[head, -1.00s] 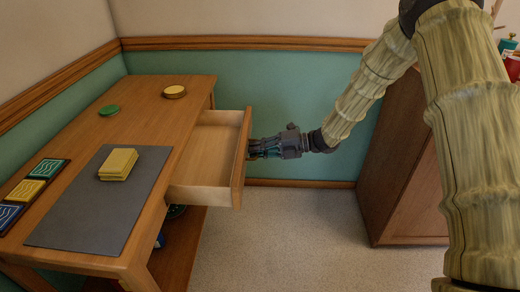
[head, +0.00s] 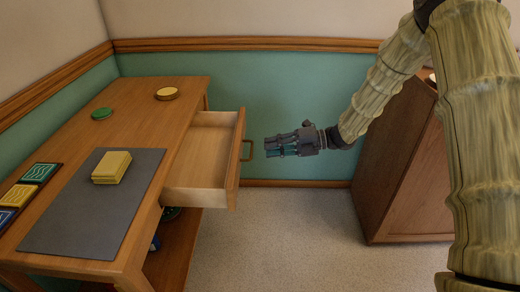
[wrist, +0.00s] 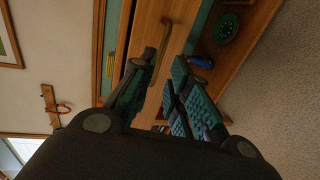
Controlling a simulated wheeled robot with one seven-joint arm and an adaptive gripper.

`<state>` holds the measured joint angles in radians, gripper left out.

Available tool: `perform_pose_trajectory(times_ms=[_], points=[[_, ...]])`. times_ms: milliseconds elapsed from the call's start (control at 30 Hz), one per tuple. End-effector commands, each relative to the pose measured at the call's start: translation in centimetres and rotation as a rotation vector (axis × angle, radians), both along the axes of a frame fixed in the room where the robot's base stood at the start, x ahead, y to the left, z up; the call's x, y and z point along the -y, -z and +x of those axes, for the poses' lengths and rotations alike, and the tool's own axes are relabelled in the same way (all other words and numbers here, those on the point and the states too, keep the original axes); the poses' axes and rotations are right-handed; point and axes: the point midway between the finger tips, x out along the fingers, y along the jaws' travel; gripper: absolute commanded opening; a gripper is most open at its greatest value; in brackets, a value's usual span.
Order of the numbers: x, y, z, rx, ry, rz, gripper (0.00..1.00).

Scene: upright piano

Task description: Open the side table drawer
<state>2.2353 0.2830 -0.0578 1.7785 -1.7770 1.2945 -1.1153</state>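The wooden side table (head: 165,105) stands at the left in the head view. Its drawer (head: 205,165) is pulled out to the right and its inside looks empty.
On the tabletop are a grey mat (head: 85,215) with a yellow block (head: 112,167), a green disc (head: 102,114), a yellow round piece (head: 167,93) and several coloured tiles (head: 40,173). A wooden cabinet (head: 405,175) stands at the right. Carpet (head: 290,230) between is clear.

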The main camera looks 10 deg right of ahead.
Motion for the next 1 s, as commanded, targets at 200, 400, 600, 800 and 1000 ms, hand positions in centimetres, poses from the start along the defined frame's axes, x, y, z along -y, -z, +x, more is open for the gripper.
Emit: perform_pose_trajectory(times_ms=[200, 400, 600, 800, 1000], points=[[3.1, -0.7, -0.6, 0.000, 0.000, 0.001, 0.17], [4.5, -0.9, -0.9, -0.001, 0.000, -0.001, 0.17], [4.7, -1.0, -1.0, -0.001, -0.001, 0.000, 0.17], [4.5, -0.8, -1.0, -0.009, 0.004, 0.002, 0.17], [2.9, 2.7, -1.2, -0.172, 0.135, 0.040, 0.17]])
